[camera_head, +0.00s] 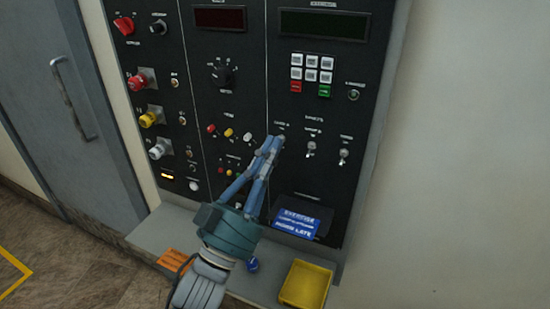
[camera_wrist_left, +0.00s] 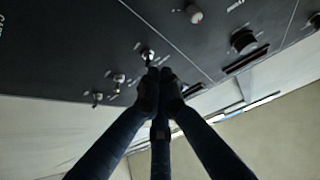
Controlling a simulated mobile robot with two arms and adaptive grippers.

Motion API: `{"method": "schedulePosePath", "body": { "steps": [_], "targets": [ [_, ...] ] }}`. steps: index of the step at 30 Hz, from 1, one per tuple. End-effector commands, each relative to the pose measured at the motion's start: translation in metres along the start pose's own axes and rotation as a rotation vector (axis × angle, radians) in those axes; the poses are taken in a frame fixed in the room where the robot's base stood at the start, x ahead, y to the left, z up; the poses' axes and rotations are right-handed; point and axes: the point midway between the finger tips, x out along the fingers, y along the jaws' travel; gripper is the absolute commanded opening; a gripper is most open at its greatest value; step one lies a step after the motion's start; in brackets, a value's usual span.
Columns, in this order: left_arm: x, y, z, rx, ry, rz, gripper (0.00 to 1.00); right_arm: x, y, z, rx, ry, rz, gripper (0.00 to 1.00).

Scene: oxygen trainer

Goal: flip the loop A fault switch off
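A row of small toggle switches sits on the lower right of the black panel. In the head view a middle toggle (camera_head: 312,147) and a right toggle (camera_head: 344,155) show; the left one is hidden behind my fingertips. Their labels are too small to read, so I cannot tell which is loop A. My left gripper (camera_head: 272,146) is at the left end of this row, with its fingers together. In the left wrist view the closed fingertips (camera_wrist_left: 160,76) are right beside a silver toggle (camera_wrist_left: 148,54); I cannot tell if they touch. My right gripper is not in view.
A keypad (camera_head: 311,68) is above the switches. Coloured knobs (camera_head: 148,119) are at left, and small red, yellow and white buttons (camera_head: 229,132) left of my fingers. Below are a blue card (camera_head: 298,222) and a yellow tray (camera_head: 306,285) on the ledge.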

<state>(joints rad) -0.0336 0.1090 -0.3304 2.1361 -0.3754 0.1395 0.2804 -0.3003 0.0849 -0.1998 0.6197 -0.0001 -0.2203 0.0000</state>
Motion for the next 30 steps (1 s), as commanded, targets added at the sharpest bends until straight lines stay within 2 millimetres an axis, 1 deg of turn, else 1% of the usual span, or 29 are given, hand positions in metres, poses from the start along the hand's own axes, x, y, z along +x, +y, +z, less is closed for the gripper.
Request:
{"method": "schedulePosePath", "body": {
  "steps": [4,6,10,14,18,24,27,30],
  "targets": [
    [0.001,-0.001,-0.002,0.000,0.000,0.000,0.00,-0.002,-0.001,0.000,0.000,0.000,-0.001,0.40],
    [0.001,-0.001,-0.002,0.000,0.000,0.000,0.00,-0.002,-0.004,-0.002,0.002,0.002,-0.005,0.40],
    [-0.009,-0.001,0.000,0.000,-0.003,-0.001,0.00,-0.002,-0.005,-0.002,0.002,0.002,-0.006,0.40],
    [-0.031,-0.001,0.000,-0.002,-0.005,0.000,0.00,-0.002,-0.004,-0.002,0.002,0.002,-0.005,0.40],
    [-0.063,-0.001,0.001,-0.002,-0.008,-0.001,0.00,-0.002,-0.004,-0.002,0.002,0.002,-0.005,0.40],
    [-0.100,-0.001,0.001,-0.001,-0.005,0.000,0.00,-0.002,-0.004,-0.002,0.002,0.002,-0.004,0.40],
    [-0.111,-0.001,0.001,-0.002,-0.004,-0.001,0.00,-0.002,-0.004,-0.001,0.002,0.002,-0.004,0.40],
    [-0.118,-0.001,0.000,-0.001,-0.002,-0.001,0.00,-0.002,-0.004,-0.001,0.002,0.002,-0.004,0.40]
  ]
}}
